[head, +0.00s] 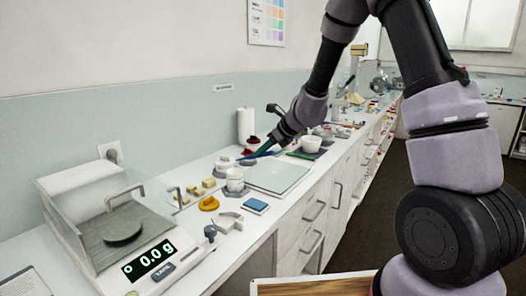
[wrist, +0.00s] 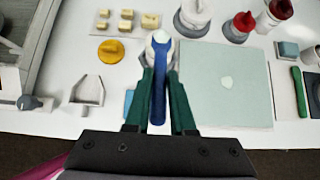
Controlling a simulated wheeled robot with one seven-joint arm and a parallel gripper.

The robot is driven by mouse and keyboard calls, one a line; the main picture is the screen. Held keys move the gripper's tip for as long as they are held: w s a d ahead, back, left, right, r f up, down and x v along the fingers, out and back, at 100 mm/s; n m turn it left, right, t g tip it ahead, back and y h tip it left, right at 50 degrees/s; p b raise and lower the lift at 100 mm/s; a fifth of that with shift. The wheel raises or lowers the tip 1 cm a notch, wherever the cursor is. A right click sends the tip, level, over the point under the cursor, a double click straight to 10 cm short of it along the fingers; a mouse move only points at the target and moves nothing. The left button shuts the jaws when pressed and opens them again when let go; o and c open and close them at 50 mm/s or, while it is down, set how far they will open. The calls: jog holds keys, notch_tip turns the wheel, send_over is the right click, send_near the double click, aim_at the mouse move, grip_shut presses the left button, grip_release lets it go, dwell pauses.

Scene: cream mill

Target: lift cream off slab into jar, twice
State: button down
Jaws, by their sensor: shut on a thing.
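My gripper (wrist: 160,95) has green fingers shut on a blue spatula (wrist: 158,82). In the wrist view the spatula's far end lies over a small white jar (wrist: 161,36), which it and the fingers partly hide. In the head view the white jar (head: 235,184) stands just left of the pale glass slab (head: 277,179), and my gripper (head: 268,148) is above and behind them. I cannot tell whether cream is on the spatula.
A balance (head: 122,240) reading 0.0 g stands at the near left. Red-topped containers (wrist: 238,28) stand behind the slab.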

jog(key=shift+f, duration=2.3)
jog(key=shift+f, duration=0.45)
jog(key=shift+s+d, duration=0.25)
dwell(0.7)
jog(key=shift+r, duration=3)
